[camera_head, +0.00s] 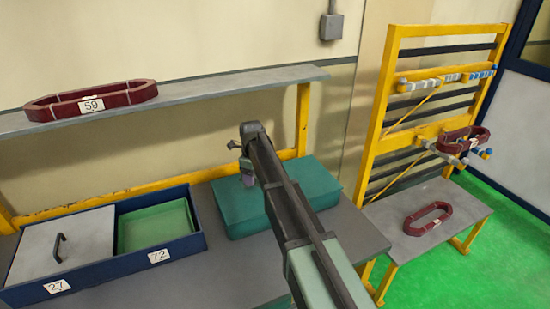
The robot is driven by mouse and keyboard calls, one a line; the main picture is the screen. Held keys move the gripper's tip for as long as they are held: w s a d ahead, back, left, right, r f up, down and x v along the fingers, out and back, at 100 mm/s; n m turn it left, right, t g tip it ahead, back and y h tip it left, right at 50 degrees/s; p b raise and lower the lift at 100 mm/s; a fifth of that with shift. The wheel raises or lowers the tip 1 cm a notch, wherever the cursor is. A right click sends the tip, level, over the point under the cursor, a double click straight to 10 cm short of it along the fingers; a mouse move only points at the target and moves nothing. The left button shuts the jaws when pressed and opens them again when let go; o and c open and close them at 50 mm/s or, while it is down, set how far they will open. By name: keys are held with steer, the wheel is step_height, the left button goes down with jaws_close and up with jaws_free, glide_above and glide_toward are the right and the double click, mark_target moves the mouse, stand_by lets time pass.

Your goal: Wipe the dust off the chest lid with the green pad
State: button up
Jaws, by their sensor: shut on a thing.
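The chest (229,207) is a teal box on the grey bench, left of and partly behind my arm. Its lid top is partly covered by the arm, and I cannot make out dust on it. My gripper (247,178) points down over the chest's back left part. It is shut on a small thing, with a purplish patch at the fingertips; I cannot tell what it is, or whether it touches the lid. A flat green piece (155,228) lies in the right compartment of the blue tray; I cannot tell whether it is a pad or a lining.
The blue tray (178,251) has labels 27 and 72; a grey lid with a handle (68,246) covers its left compartment. A shelf (220,83) above carries a dark red coil (91,101) labelled 59. A yellow rack (384,110) and low table (456,211) with coils stand right.

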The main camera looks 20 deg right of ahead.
steer(key=w+n, duration=0.1)
steer(key=w, duration=0.5)
steer(key=shift+w+d+r, duration=0.2)
steer(key=shift+d+r, duration=0.15)
steer(key=shift+r, duration=0.1)
